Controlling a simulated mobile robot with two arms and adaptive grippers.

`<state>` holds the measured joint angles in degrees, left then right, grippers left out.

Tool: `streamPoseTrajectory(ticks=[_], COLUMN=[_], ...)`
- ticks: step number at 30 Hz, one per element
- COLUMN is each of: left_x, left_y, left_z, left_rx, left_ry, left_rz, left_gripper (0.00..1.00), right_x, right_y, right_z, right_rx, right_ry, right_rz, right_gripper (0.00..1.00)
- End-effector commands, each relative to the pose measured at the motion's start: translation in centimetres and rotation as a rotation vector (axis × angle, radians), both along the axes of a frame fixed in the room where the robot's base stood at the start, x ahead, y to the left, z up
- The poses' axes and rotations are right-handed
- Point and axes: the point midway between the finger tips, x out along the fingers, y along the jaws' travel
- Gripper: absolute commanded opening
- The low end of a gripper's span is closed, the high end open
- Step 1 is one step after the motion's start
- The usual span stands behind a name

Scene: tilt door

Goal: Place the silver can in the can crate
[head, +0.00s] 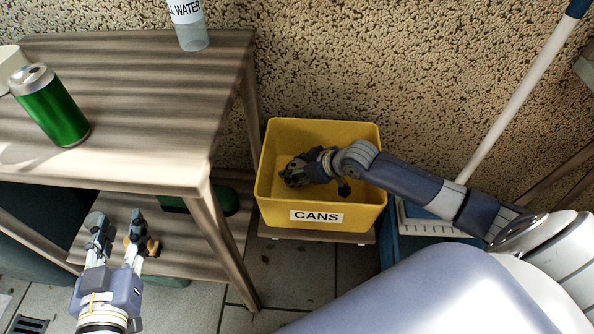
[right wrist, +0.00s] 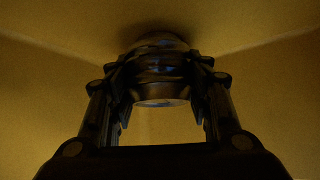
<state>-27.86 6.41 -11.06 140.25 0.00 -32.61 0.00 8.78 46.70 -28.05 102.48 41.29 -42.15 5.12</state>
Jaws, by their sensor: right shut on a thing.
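The yellow can crate (head: 350,215) with a "CANS" label stands low, right of the table, in the head view. My right gripper (head: 292,174) reaches down inside the crate. In the right wrist view my right gripper (right wrist: 160,95) is shut on the silver can (right wrist: 160,88), which looks dark and shiny in the shade between the fingers. Yellow crate walls (right wrist: 50,90) surround it there. In the head view the can is hidden or cannot be made out. My left gripper (head: 119,222) is open and empty, low in front of the wooden table.
A blue bin with a broom (head: 515,95) stands right of the crate. A rough wall is behind.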

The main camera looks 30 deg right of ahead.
Motion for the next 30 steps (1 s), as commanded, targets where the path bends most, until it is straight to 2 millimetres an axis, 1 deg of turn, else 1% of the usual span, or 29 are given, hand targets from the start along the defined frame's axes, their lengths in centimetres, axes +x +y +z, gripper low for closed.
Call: streamPoseTrajectory(ticks=[8,12,13,15,24,28,30], left_x=[0.05,0.03,0.02,0.02,0.03,0.04,-0.16], left_y=[-0.04,-0.03,-0.03,-0.02,0.0,0.0,0.09], left_z=[0.18,0.11,0.09,0.09,0.08,0.21,-0.34], left_rx=[-0.002,-0.001,-0.001,-0.001,-0.001,-0.001,0.006], left_ry=[-0.008,-0.004,-0.003,-0.003,-0.003,-0.005,0.025], left_rz=[-0.001,0.0,0.0,0.0,0.0,0.0,0.001], left_gripper=[0.4,0.4,0.4,0.4,0.4,0.4,0.4], right_x=[0.01,0.0,0.0,0.0,0.02,-0.05,-0.3], right_y=[0.01,0.03,0.03,0.03,0.01,-0.07,-0.2], right_z=[-0.03,-0.37,-0.33,-0.31,-0.29,0.11,0.38], right_rx=[0.0,0.001,0.0,0.001,0.0,0.0,0.0], right_ry=[-0.001,0.001,0.0,0.0,-0.001,-0.001,0.0], right_rz=[0.0,0.0,0.0,0.001,0.0,-0.001,-0.001], right_gripper=[0.23,0.23,0.53,0.66,0.66,0.66,0.66])
